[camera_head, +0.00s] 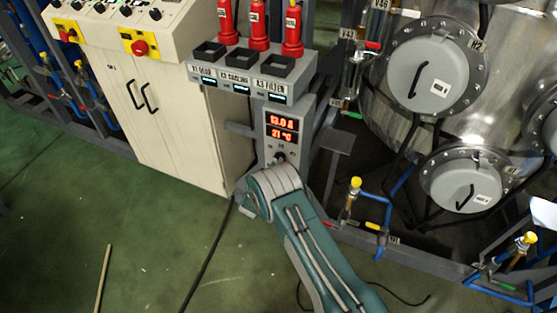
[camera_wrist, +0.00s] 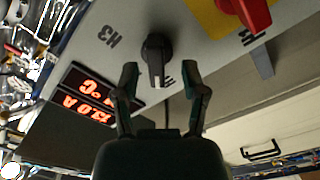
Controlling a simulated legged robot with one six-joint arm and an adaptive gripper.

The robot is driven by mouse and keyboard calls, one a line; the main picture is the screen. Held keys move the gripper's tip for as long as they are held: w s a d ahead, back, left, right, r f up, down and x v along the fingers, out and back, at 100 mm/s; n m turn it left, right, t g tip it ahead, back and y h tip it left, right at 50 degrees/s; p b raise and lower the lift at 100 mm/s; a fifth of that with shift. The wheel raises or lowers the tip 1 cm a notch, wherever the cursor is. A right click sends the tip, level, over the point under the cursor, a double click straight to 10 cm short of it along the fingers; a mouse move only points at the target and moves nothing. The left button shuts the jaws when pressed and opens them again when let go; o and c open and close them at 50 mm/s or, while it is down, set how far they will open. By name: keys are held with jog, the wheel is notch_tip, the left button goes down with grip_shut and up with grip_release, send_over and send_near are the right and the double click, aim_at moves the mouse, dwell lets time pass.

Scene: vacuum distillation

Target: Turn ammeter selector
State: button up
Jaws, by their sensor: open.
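The ammeter panel (camera_head: 282,128) is grey, with a red lit display (camera_head: 282,129) reading about 13.0 A and 21 °C. In the wrist view the display (camera_wrist: 82,96) appears tilted and nearly upside down. The selector (camera_head: 280,158) is a small dark knob below the display, just beyond my arm's end. In the wrist view the black selector (camera_wrist: 157,55) has a pale pointer mark facing my gripper. My gripper (camera_wrist: 160,70) is open, its two fingers on either side of the selector's near end. I cannot tell whether they touch it. My arm hides the gripper in the head view.
Red bottles (camera_head: 260,28) stand above the panel. A beige cabinet (camera_head: 165,120) is left, a metal vessel (camera_head: 385,130) right. The green floor (camera_head: 150,240) is mostly clear.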

jog(key=shift+x, duration=1)
jog(key=shift+w+d, duration=0.15)
jog(key=shift+d, duration=0.05)
grip_shut()
jog(key=shift+a+r, duration=0.1)
